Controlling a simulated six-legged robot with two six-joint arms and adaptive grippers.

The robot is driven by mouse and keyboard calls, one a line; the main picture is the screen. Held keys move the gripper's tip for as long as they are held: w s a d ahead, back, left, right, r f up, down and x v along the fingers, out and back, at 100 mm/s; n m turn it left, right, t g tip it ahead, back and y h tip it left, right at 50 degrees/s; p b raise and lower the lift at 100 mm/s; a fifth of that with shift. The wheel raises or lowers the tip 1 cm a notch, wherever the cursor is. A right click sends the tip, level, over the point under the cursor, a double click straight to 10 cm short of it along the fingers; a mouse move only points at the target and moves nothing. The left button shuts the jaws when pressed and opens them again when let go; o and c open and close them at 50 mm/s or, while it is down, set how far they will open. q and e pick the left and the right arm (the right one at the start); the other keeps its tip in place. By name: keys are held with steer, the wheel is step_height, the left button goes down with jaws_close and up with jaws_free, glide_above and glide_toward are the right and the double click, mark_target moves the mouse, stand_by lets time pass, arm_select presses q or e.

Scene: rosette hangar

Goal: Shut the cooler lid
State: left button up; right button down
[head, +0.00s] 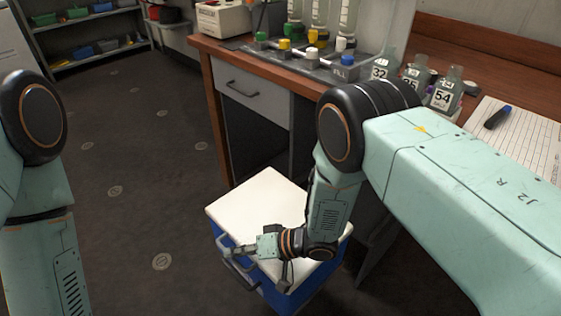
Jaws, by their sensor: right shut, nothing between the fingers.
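The cooler (290,296) stands on the floor beside the desk, with a blue body and a grey handle at its front. Its white lid (260,205) lies over the top of the body and looks flat; I see no clear gap under its visible left edge. My right gripper (230,252) is shut and empty at the lid's front-left corner. My right forearm and wrist hide the lid's right and front parts. I cannot tell whether the fingers touch the lid. My left arm shows at the left edge, but its gripper is out of view.
A wooden desk (212,82) with a grey drawer (250,88) rises behind the cooler. It holds numbered bottles (444,95), a rack of coloured-capped vials, and a notepad (520,135) with a pen. Shelves with bins (95,50) stand far left. The floor left of the cooler is clear.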

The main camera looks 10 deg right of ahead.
steer(key=shift+s+a+f, duration=0.1)
steer(key=shift+f, duration=0.25)
steer(key=shift+r, duration=0.1)
stand_by(0.3)
